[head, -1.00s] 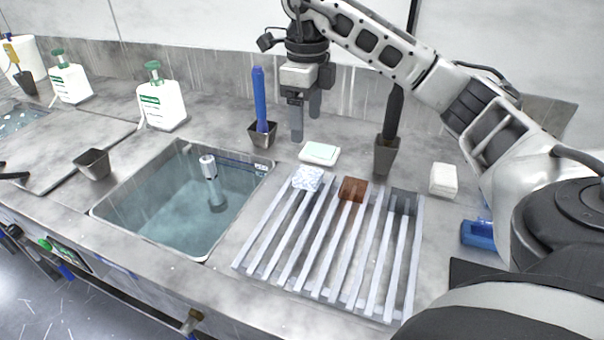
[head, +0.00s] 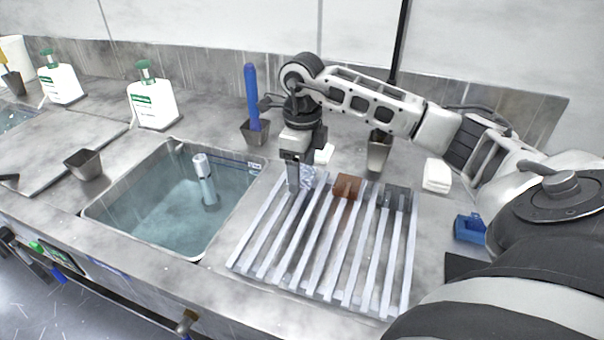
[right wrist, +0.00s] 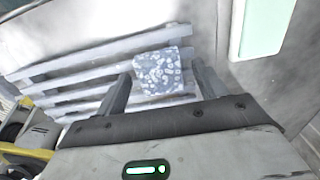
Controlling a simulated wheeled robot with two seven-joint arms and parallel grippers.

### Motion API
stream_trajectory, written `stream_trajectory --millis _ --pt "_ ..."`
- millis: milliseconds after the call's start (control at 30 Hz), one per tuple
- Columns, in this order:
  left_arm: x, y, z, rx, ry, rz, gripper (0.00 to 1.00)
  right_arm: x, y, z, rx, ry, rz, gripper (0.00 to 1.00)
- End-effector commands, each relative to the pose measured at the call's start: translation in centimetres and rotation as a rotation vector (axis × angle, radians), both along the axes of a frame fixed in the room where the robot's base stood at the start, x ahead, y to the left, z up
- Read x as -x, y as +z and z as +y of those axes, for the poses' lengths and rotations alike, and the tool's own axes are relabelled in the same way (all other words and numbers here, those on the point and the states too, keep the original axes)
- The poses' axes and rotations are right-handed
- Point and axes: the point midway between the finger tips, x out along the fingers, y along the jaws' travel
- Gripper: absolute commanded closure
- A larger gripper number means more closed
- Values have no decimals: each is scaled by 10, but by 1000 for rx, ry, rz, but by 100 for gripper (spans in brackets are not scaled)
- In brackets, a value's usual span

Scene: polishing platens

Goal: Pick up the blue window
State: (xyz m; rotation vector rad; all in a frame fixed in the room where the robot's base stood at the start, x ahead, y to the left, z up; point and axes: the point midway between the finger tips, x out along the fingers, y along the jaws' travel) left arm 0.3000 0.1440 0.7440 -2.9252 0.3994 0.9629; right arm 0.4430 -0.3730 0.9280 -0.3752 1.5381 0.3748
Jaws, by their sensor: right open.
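The blue window appears to be the small square piece with a blue and white mottled surface (head: 309,178), at the far left end of the slatted rack (head: 246,262). In the right wrist view the piece (right wrist: 160,72) lies on the slats, between and just beyond the fingertips. My right gripper (head: 298,188) is open and empty, pointing down beside the piece and partly covering it in the head view. I cannot tell whether a finger touches it. My left gripper is not in view.
A brown block (head: 346,187) and a dark grey block (head: 396,197) sit on the same rack, to the right. A water-filled sink (head: 150,215) lies left. A cup with a blue-handled tool (head: 252,95) stands behind. A white block (head: 437,174) and blue object (head: 470,228) lie right.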

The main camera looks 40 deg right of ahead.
Motion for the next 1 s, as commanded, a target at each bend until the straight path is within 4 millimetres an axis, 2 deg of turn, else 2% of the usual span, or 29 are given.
stream_trajectory --millis 100,133,300,600,767,900,1000 --pt "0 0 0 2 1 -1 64 0 0 0 0 0 0 29" --pt "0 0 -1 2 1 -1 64 0 0 0 0 0 0 32" --pt "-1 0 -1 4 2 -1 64 0 0 0 0 0 0 79" --pt "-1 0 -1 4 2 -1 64 0 1 0 0 0 -1 80" --pt "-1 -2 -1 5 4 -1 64 -1 9 0 1 0 -3 80" --pt "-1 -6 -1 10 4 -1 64 -2 30 0 0 0 -8 80" --pt "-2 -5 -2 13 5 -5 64 6 51 15 0 7 -8 80"
